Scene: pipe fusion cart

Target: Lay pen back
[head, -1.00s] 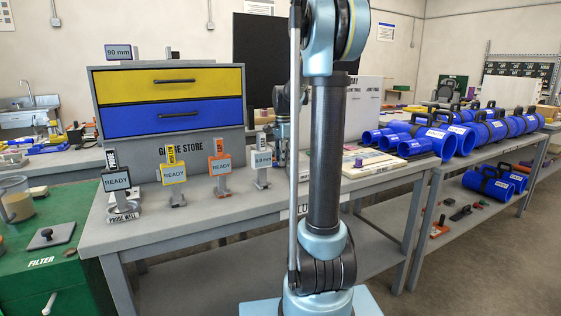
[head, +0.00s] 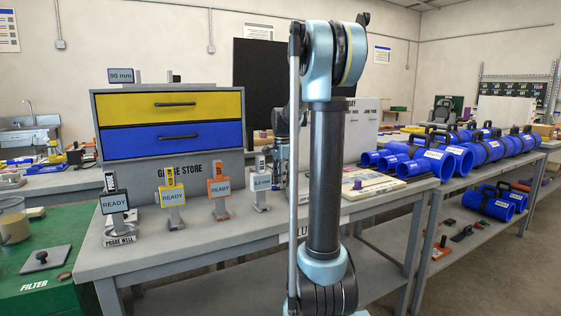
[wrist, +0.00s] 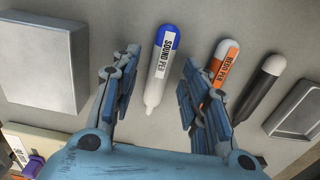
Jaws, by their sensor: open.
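In the wrist view, a white pen with a blue cap and a label reading SOUND (wrist: 163,62) lies on a grey surface between my spread fingers. My gripper (wrist: 162,60) is open, with one finger on each side of this pen and a visible gap at both sides. To its right lie an orange and white pen labelled REDO PEN (wrist: 220,70) and a black pen with a white end (wrist: 261,88). The right finger partly covers the orange pen. In the head view, the gripper and pens are hidden or too small to make out.
A pale rectangular block (wrist: 42,60) stands left of the pens, and a grey tray (wrist: 299,112) lies at the right. In the head view, a yellow and blue drawer cabinet (head: 170,92) and several READY stands are on the grey bench. Blue pipe pieces (head: 445,158) fill the right bench.

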